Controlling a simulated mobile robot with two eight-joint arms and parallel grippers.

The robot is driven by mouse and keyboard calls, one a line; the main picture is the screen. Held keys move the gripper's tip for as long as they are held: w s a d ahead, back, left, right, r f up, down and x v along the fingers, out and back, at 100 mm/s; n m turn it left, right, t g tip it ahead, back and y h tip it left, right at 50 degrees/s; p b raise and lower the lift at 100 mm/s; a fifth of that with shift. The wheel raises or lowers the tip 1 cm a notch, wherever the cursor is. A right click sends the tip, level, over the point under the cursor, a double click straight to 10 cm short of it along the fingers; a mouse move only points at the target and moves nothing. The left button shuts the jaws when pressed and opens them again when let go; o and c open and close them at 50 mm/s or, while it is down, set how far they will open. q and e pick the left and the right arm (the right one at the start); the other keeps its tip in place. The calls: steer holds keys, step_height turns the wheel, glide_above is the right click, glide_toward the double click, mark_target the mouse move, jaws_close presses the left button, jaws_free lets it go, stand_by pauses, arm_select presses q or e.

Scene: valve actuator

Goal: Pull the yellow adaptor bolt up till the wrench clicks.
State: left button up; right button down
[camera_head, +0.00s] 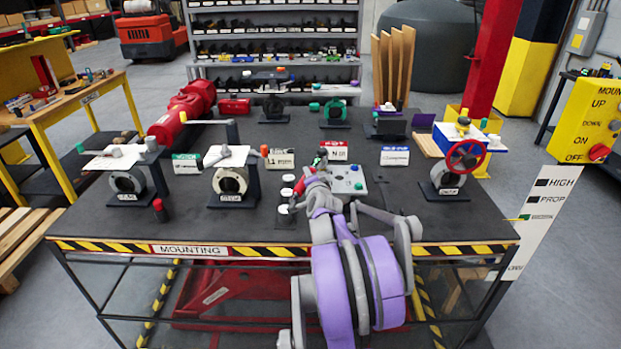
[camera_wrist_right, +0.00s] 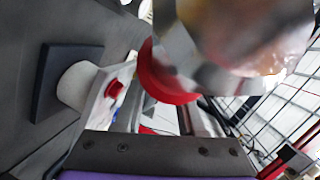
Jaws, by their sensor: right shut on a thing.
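My right arm comes in from the front edge in the head view. My right gripper (camera_head: 318,170) is low over the middle of the table, beside a grey plate. It is shut on a partly hidden red-marked thing (camera_head: 301,187), which may be the wrench; I cannot tell. In the right wrist view a red round part (camera_wrist_right: 163,82) and a large blurred metallic and brownish shape (camera_wrist_right: 250,38) are close to the camera. I cannot make out the yellow adaptor bolt for certain. My left gripper is not in view.
The grey plate (camera_head: 345,181) with coloured knobs lies right of my gripper. Valves stand left (camera_head: 127,182), centre-left (camera_head: 230,180) and right with a red handwheel (camera_head: 466,155). A red actuator (camera_head: 180,112) lies back left.

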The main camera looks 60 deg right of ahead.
steer(key=shift+w+r+p, duration=0.3)
steer(key=shift+r, duration=0.3)
steer(key=shift+s+r, duration=0.2)
steer(key=shift+r, duration=0.3)
steer(key=shift+r+p, duration=0.9)
steer(key=shift+r, duration=0.25)
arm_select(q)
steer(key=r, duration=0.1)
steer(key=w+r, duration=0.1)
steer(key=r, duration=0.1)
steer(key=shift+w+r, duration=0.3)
arm_select(e)
steer(key=shift+f, duration=0.1)
